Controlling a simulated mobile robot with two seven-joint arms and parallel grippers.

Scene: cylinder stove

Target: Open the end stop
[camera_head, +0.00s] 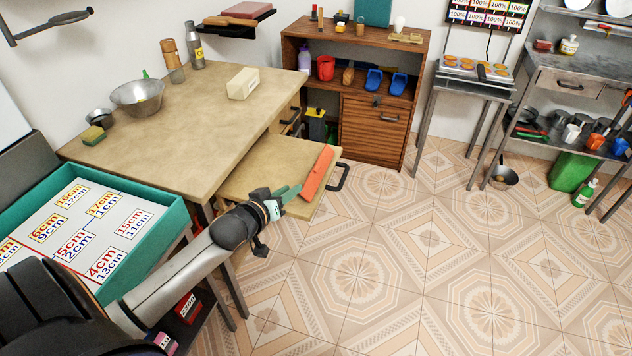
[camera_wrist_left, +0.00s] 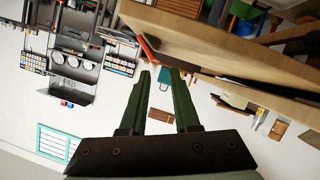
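An orange-red bar (camera_head: 316,173), which looks like the end stop, lies along the right end of a pull-out wooden board (camera_head: 252,168). My left gripper (camera_head: 297,190) is at the board's near right part, with its green fingers pointing at the bar's near end. In the left wrist view my left gripper (camera_wrist_left: 161,72) is open, with a gap between the fingers and nothing seen in it. A red strip of the bar (camera_wrist_left: 148,48) shows just beyond the fingertips at the board's edge. I cannot tell whether a finger touches the bar. My right gripper is not in view.
A black handle (camera_head: 339,177) sticks out from the board's right end. The worktop (camera_head: 190,125) behind holds a bowl (camera_head: 138,96) and a pale block (camera_head: 243,83). A green-rimmed tray (camera_head: 178,216) stands at left. The tiled floor (camera_head: 430,260) at right is clear.

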